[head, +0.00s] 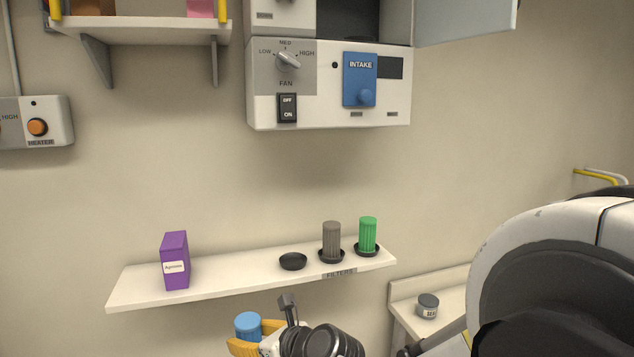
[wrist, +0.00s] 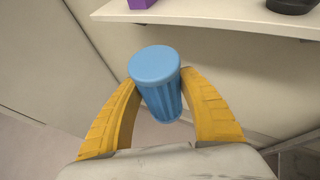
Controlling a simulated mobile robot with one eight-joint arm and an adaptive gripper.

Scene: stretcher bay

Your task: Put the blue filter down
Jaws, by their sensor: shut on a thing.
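The blue filter (wrist: 158,85) is a ribbed cylinder held upright between the yellow fingers of my gripper (wrist: 160,100). In the head view the filter (head: 247,325) is at the bottom, in front of and below the shelf's front edge, touching no shelf. My gripper (head: 250,338) is shut on it there, partly cut by the frame's lower edge. The shelf (head: 225,280) bears a label reading FILTERS. On it are an empty black dish (head: 292,261), a grey filter (head: 332,237) in a second dish, and a green filter (head: 368,234) in a third dish.
A purple box (head: 175,261) stands on the shelf's left part, with bare shelf between it and the empty dish. A white control unit (head: 330,85) hangs above. A small dark jar (head: 427,305) sits on a lower ledge (head: 455,300) at right.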

